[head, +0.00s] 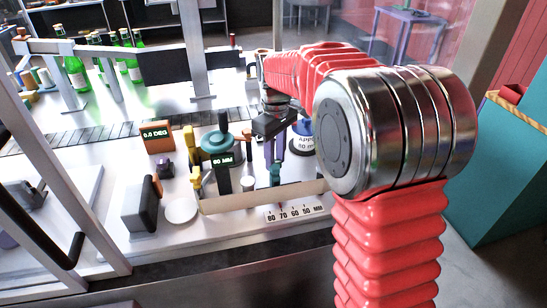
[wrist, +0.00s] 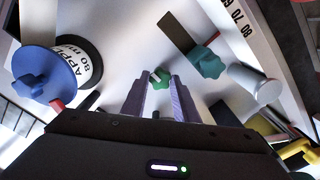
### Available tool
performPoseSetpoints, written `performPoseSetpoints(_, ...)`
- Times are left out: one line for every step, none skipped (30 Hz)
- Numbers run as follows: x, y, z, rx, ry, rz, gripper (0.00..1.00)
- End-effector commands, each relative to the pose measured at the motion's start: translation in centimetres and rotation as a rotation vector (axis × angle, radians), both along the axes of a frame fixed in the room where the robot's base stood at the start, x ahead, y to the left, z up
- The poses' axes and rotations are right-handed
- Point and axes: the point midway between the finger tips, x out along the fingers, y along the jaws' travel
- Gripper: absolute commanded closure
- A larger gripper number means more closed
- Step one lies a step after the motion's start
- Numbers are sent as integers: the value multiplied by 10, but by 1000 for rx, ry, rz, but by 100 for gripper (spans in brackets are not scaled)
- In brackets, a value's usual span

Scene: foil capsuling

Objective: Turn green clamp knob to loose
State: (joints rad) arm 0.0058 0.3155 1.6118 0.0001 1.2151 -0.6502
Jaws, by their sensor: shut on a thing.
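The green clamp knob (wrist: 160,76) is a small lobed knob with a pale mark, seen in the wrist view between the tips of my purple fingers. My gripper (wrist: 161,88) is shut on it, with the fingers on either side. In the head view my gripper (head: 274,160) points down behind the white scale strip (head: 296,211), and the fingers partly hide what they hold. A second, teal lobed knob (wrist: 207,62) sits beside the fingers, to the right in the wrist view, by a dark bar.
A blue knob (wrist: 42,75) with an "APPLY 80 mm" label stands left in the wrist view. A pale cylinder (wrist: 254,84) lies right. A teal-topped post (head: 218,142), an orange "0.0 DEG" display (head: 157,138) and green bottles (head: 74,72) stand left in the head view.

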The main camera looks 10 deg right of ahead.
Motion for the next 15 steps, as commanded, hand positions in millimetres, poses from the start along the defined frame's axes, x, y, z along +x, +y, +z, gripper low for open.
performPoseSetpoints(2,1,2,1,-9,1,96)
performPoseSetpoints(2,1,2,1,-9,1,96)
performPoseSetpoints(2,1,2,1,-9,1,96)
performPoseSetpoints(2,1,2,1,-9,1,96)
performPoseSetpoints(2,1,2,1,-9,1,96)
performPoseSetpoints(2,1,2,1,-9,1,70)
performPoseSetpoints(2,1,2,0,-9,1,68)
performPoseSetpoints(2,1,2,1,-8,1,66)
performPoseSetpoints(2,1,2,0,-7,0,63)
performPoseSetpoints(2,0,2,1,-6,0,61)
performPoseSetpoints(2,1,1,1,-6,0,59)
performPoseSetpoints(1,0,1,0,-5,0,56)
performPoseSetpoints(1,0,1,0,-5,0,54)
performPoseSetpoints(1,0,1,0,-4,0,54)
performPoseSetpoints(1,0,1,0,-4,0,54)
